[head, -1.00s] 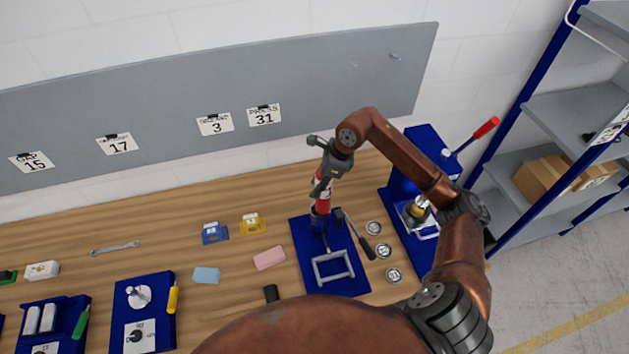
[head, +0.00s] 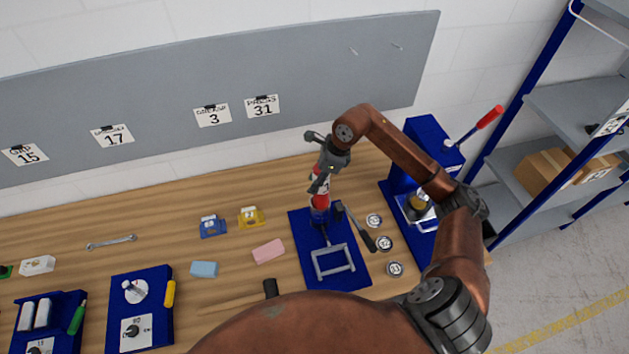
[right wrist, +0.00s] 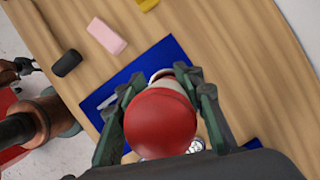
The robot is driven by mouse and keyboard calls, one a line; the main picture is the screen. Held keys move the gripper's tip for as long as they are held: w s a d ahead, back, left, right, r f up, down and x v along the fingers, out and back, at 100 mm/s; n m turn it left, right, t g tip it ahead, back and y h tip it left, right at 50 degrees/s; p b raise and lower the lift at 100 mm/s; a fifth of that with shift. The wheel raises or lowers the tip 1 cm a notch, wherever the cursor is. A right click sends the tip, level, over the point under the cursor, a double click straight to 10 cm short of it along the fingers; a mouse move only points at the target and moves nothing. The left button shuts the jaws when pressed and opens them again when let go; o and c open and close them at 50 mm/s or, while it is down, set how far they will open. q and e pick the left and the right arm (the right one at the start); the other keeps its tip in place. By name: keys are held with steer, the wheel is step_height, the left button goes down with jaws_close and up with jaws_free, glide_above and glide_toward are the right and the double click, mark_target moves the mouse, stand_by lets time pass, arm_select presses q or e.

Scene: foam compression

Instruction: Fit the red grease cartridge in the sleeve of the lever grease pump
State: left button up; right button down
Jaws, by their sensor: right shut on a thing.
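The red grease cartridge (head: 320,200), with a pale band, stands about upright over the blue sleeve (head: 319,216) of the lever grease pump. The pump is on a blue base plate (head: 347,279) with a grey frame and a black-gripped lever (head: 362,236). My right gripper (head: 320,181) is shut on the cartridge's upper part. In the right wrist view the cartridge's round red end (right wrist: 160,122) is between the fingers and hides the sleeve. Its lower end meets the sleeve's mouth in the head view; I cannot tell how far it is inside.
Several round tins (head: 384,243) lie right of the pump, before a blue press (head: 430,150) with a red-tipped lever. My arm covers the front of the bench.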

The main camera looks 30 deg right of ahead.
arm_select(q)
steer(key=shift+w+f+b, duration=0.25)
steer(key=shift+f+b, duration=0.3)
steer(key=shift+b, duration=0.05)
arm_select(e)
steer(key=shift+f, duration=0.65)
arm_select(q)
steer(key=shift+s+f+b, duration=0.3)
steer(key=shift+f+b, duration=0.15)
steer(key=shift+f, duration=0.05)
arm_select(e)
steer(key=shift+f, duration=0.55)
arm_select(q)
steer(key=shift+s+f+b, duration=0.1)
steer(key=shift+f+b, duration=2)
arm_select(e)
steer(key=shift+f, duration=2.45)
steer(key=c, duration=1.2)
jaws_free()
arm_select(q)
steer(key=shift+a, duration=0.1)
arm_select(e)
steer(key=v, duration=1.2)
